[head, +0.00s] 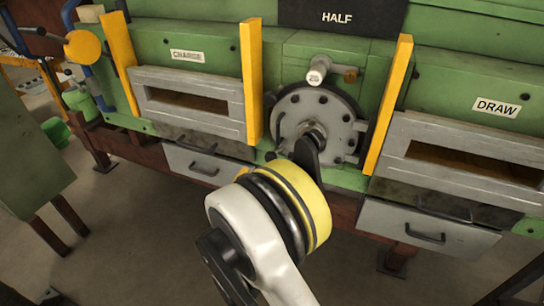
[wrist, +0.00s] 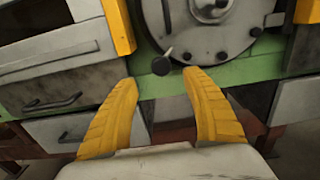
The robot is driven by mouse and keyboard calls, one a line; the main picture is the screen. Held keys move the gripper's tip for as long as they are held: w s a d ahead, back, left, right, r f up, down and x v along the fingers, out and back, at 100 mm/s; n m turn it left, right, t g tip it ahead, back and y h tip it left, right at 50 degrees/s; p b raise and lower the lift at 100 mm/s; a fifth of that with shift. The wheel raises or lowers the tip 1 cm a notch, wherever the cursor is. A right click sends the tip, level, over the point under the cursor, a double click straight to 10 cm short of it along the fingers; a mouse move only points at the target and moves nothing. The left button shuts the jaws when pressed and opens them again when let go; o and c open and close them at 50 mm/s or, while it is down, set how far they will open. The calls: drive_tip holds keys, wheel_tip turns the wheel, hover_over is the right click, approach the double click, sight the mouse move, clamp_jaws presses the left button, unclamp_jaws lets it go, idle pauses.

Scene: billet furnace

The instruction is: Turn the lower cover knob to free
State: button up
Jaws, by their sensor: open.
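The round grey cover (head: 290,112) is set in the green furnace front, with bolts around its rim. It fills the top of the wrist view (wrist: 190,38). A small dark round knob (wrist: 161,66) with a short light stem shows at the cover's lower edge; I take this as the lower cover knob. In the head view a dark knob (head: 270,156) shows at the cover's lower left. In the wrist view my gripper (wrist: 160,80) is open and empty, its yellow fingers pointing towards the knob, which appears just beyond and between the tips. My wrist hides the gripper in the head view.
A white-faced knob (head: 316,77) with a brown-ended lever sits above the cover. Yellow upright bars (head: 252,82) and (head: 388,105) flank it. The CHARGE opening (head: 187,101) is left, the DRAW opening (head: 470,163) right. Grey drawers (head: 425,226) with handles sit below.

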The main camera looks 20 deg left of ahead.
sight(269, 158)
drive_tip(key=w+b, duration=0.1)
drive_tip(key=w, duration=0.5)
drive_tip(key=w+d+b, duration=0.1)
drive_tip(key=w, duration=0.2)
drive_tip(key=shift+w+b, duration=0.35)
drive_tip(key=shift+w, duration=0.05)
drive_tip(key=shift+c, duration=0.4)
drive_tip(key=c, duration=1.1)
